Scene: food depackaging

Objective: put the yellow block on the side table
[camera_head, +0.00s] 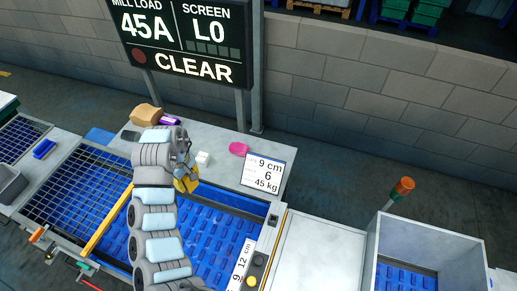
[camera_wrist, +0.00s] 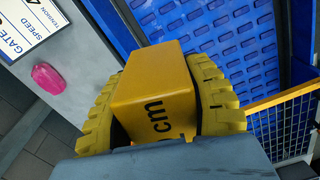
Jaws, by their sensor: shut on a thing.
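The yellow block (camera_wrist: 155,82) has black lettering with "cm" on one face. In the wrist view it sits between the two ridged yellow fingers of my gripper (camera_wrist: 160,95), which press on its sides. In the head view my gripper (camera_head: 186,181) hangs over the near edge of the side table, by the blue conveyor; the yellow there could be fingers or block. The side table (camera_head: 222,173) is a grey top below the display. It also shows at the left of the wrist view (camera_wrist: 90,50).
On the side table are a tan lump (camera_head: 146,115), a purple item (camera_head: 169,121), a small white block (camera_head: 203,158), a pink object (camera_head: 239,149) and a sign (camera_head: 263,174). The blue conveyor (camera_head: 215,225) with a yellow-edged mesh gate (camera_head: 107,218) lies in front. Bare tabletop shows around the white block.

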